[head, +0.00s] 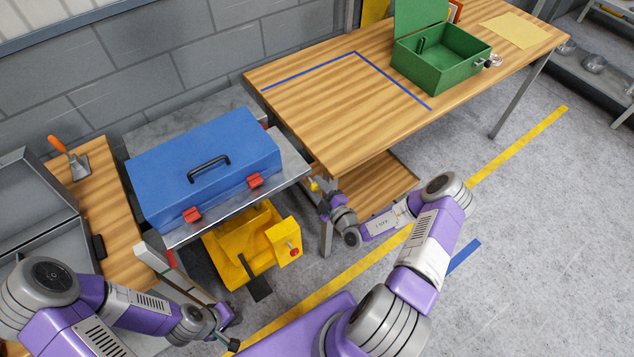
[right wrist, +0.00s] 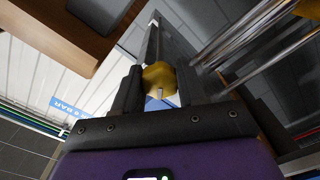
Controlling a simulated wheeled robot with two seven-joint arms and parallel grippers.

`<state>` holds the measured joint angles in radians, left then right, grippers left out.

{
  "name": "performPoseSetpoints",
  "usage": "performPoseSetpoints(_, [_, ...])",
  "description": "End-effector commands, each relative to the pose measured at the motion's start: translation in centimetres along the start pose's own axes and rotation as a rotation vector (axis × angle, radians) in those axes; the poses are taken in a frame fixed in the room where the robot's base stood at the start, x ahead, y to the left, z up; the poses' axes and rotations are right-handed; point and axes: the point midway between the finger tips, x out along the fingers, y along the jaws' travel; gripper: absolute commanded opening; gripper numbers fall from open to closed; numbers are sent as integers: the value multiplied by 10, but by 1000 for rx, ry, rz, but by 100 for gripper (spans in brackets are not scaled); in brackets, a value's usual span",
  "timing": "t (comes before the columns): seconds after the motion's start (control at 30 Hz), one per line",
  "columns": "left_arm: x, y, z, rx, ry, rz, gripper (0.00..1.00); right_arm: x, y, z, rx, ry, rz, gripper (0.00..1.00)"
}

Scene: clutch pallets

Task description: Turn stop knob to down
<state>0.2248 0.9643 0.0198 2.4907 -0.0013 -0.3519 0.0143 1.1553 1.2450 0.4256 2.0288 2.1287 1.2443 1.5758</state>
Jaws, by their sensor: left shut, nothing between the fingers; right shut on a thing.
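A small yellow knob (right wrist: 158,77) sits between my right gripper's fingers (right wrist: 157,95) in the right wrist view. The right gripper (head: 322,194) is shut on it. In the head view the yellow knob (head: 315,185) shows small at the corner of the steel cart, partly hidden by the gripper; its exact turn is hard to read. My left gripper (head: 228,340) is shut and empty, low at the bottom of the head view, apart from everything.
A blue toolbox (head: 205,160) stands on the steel cart (head: 292,160). A yellow unit with a red button (head: 294,252) is below it. A wooden table (head: 330,100) holds an open green box (head: 445,68).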

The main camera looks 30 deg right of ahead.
Motion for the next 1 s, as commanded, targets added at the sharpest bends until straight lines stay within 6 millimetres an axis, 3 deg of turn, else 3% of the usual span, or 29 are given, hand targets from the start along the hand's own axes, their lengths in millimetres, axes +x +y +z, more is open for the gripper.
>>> performPoseSetpoints(0.4, [-31, 12, 1, 0, 0, 0, 0, -1, 2, 1, -396, -5, -4, 10])
performPoseSetpoints(1.0, [-51, 19, 2, 0, 0, 0, 0, -1, 2, 1, -819, -4, -3, 10])
